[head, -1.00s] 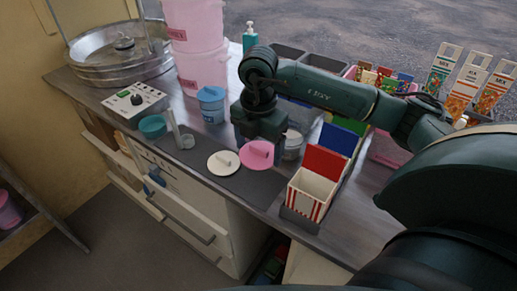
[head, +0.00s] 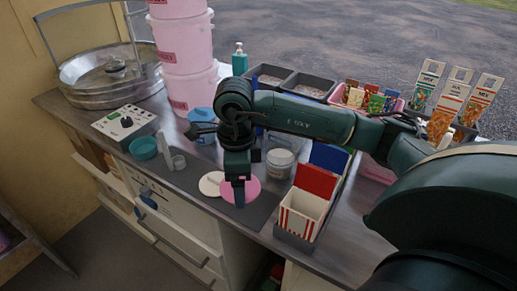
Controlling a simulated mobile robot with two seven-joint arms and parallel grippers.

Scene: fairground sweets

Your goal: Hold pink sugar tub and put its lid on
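The round pink lid (head: 252,191) lies on the dark mat, partly covered by my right gripper. My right gripper (head: 239,198) points down with its fingertips at the pink lid's middle. The lid's raised grip is hidden behind the fingers, and I cannot tell whether they are open or closed on it. A clear tub with pale contents (head: 280,163) stands upright just right of the gripper, apart from it. It may be the sugar tub; no pink shows clearly in it. My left gripper is not in view.
A white lid (head: 209,184) lies left of the pink lid. A blue tub (head: 202,121), teal bowl (head: 143,148) and control box (head: 124,125) stand further left. Stacked pink buckets (head: 187,60) rise behind. A red-and-white striped box (head: 301,217) stands close on the right.

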